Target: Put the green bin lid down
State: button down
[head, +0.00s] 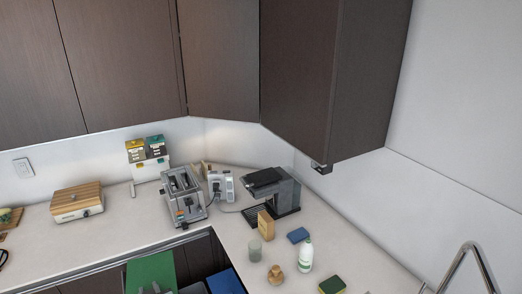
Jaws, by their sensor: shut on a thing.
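The green bin lid (151,270) shows at the bottom edge of the head view, in front of the counter's front edge. Its broad green face is tilted up. A small grey part of my gripper (155,289) shows against the lid's lower part, cut off by the picture edge. My gripper is shut on the lid; the exact contact is out of view. A blue bin lid (225,281) lies to the right of the green one, with a grey piece (194,288) between them. The bin under the green lid is hidden.
The counter (110,222) runs behind. On it stand a toaster (184,196), a coffee machine (272,193), a wooden-lidded box (77,202), a white bottle (306,256) and a sponge (332,285). A tap (465,262) is at right. Dark cabinets (120,65) hang above.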

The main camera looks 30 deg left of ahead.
jog(key=w+d+f+m+t+h+b, duration=0.2)
jog(key=w+d+f+m+b, duration=0.15)
jog(key=w+d+b, duration=0.65)
jog(key=w+d+f+m+t+h+b, duration=0.25)
jog(key=w+d+f+b, duration=0.35)
jog(key=d, duration=0.6)
jog(key=w+d+f+m+t+h+b, duration=0.15)
jog(key=d+b, duration=0.25)
jog(key=d, duration=0.6)
jog(key=w+d+f+m+h+b, duration=0.2)
jog(key=d+f+m+h+b, duration=0.15)
jog(key=d, duration=0.75)
jog(key=w+d+f+m+h+b, duration=0.15)
jog(key=d+b, duration=0.35)
jog(key=d, duration=0.5)
jog(key=s+r+p, duration=0.3)
jog(key=r+p, duration=0.8)
jog(key=p, duration=0.8)
jog(key=s+r+p, duration=0.4)
jog(key=r+p, duration=0.7)
jog(key=p, duration=0.8)
jog(key=s+f, duration=0.3)
jog(key=s, duration=0.7)
jog(key=shift+f, duration=0.4)
